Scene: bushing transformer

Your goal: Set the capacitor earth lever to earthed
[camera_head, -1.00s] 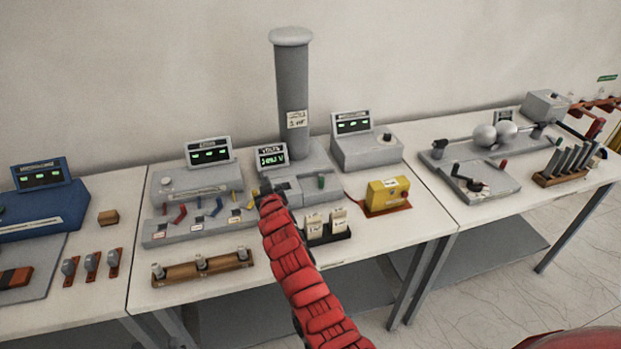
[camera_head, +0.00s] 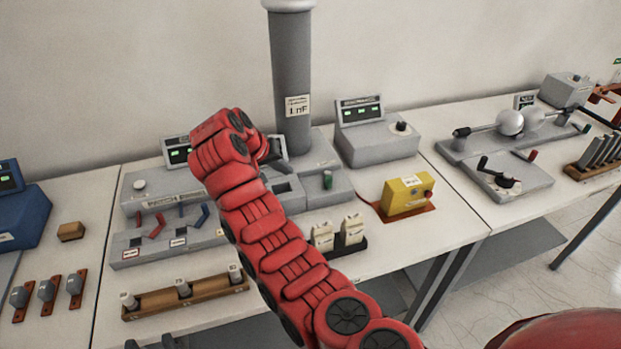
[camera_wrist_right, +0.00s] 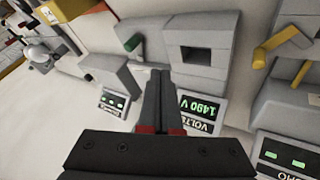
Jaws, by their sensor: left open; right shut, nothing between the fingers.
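The capacitor unit is a tall grey column (camera_head: 291,90) labelled 1 nF on a grey base. A short green lever (camera_head: 327,179) stands on the front block of that base; no earth label is readable there. In the right wrist view the green lever (camera_wrist_right: 133,42) is up and left of the fingertips, apart from them. My right gripper (camera_head: 277,146) is shut and empty above the base, left of the green lever; its closed fingers show in the right wrist view (camera_wrist_right: 158,75). My wrist hides the volts display in the head view.
Left of the capacitor is a panel with red levers (camera_head: 158,224) and blue levers (camera_head: 203,215). A yellow box (camera_head: 407,194) and a metered grey box (camera_head: 377,145) stand to the right. White-capped parts (camera_head: 352,229) sit in front.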

